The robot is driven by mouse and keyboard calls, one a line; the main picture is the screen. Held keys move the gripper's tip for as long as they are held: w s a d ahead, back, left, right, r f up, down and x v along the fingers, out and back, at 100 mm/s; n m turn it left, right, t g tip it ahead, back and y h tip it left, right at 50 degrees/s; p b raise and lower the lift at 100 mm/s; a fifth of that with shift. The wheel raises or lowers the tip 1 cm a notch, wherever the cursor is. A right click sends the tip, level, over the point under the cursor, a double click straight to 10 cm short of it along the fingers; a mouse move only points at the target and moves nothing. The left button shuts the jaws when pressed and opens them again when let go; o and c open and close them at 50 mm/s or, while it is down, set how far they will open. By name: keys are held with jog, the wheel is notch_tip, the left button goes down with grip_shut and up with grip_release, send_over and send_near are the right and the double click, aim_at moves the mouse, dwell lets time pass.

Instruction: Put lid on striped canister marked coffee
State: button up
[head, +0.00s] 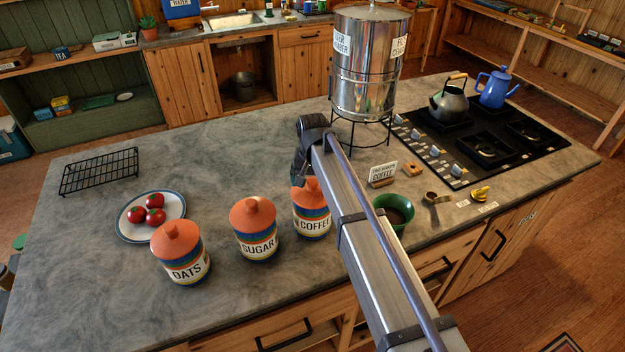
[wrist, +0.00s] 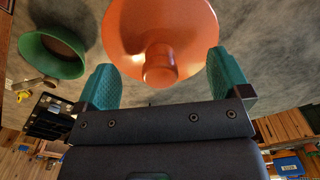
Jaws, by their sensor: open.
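The striped canister marked coffee (head: 312,224) stands upright on the grey counter. An orange knobbed lid (head: 308,196) sits on its top; my arm partly hides its right side. In the wrist view the lid (wrist: 150,25) shows close up, its knob pointing towards my gripper. My gripper (head: 302,178) is just above the lid. Its teal fingers are open, one on each side of the knob (wrist: 160,68), with gaps showing between; it holds nothing.
Lidded sugar (head: 257,243) and oats (head: 186,267) canisters stand to the left. A green bowl of brown grounds (head: 397,209) is close on the right. A metal water filter (head: 368,75) stands behind, and a plate of tomatoes (head: 133,232) is far left.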

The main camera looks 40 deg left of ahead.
aim_at(313, 180)
notch_tip(313, 180, up, 7)
jog(key=p, duration=0.7)
jog(key=shift+r, duration=0.1)
dwell(0.4)
